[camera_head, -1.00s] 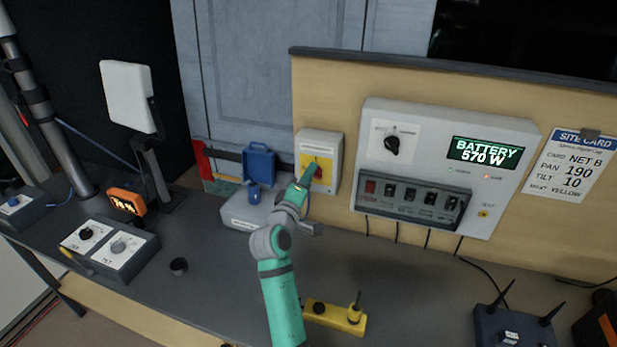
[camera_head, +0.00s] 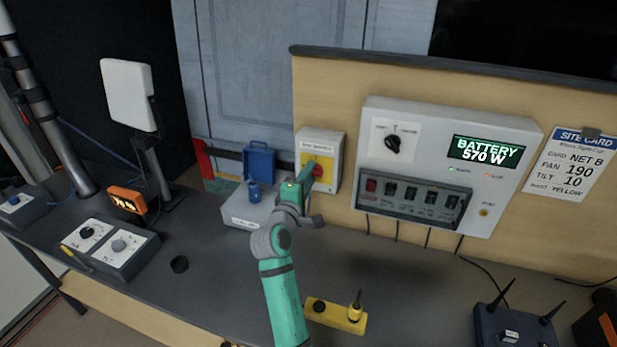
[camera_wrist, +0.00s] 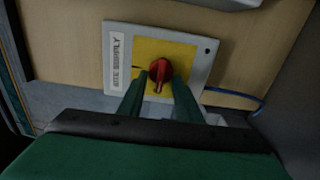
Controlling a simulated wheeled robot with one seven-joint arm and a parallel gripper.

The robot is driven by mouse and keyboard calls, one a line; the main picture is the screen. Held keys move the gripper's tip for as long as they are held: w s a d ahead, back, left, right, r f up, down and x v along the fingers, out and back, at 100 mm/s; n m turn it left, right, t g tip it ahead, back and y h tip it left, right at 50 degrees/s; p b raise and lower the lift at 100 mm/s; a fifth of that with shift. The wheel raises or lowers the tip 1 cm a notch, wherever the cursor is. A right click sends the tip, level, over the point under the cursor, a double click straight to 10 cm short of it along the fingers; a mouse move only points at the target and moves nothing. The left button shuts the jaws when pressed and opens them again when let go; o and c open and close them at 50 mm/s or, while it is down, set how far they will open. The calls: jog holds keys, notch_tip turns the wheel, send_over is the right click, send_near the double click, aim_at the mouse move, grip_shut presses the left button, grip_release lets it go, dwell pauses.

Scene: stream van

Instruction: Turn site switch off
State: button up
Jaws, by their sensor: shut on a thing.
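The site switch is a grey box with a yellow face (camera_head: 333,149) on the wooden panel. It carries a red rotary knob (camera_head: 318,171). In the wrist view the box (camera_wrist: 197,75) has a label reading "SITE SUPPLY", and the red knob (camera_wrist: 159,71) sits at the fingertips. My gripper (camera_head: 307,172) reaches up to the knob, and its green fingers (camera_wrist: 159,82) are shut on it, one on each side. In the wrist view the knob's ridge points toward my gripper, in line with the fingers. Part of the knob is hidden in the head view.
A control panel (camera_head: 490,205) reading "BATTERY 570 W" is right of the switch. A yellow block (camera_head: 335,316) lies beside my arm.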

jog(key=o, duration=1)
jog(key=shift+o, duration=0.2)
jog(key=v, duration=1)
jog(key=shift+s+a, duration=0.15)
jog(key=shift+s, duration=0.25)
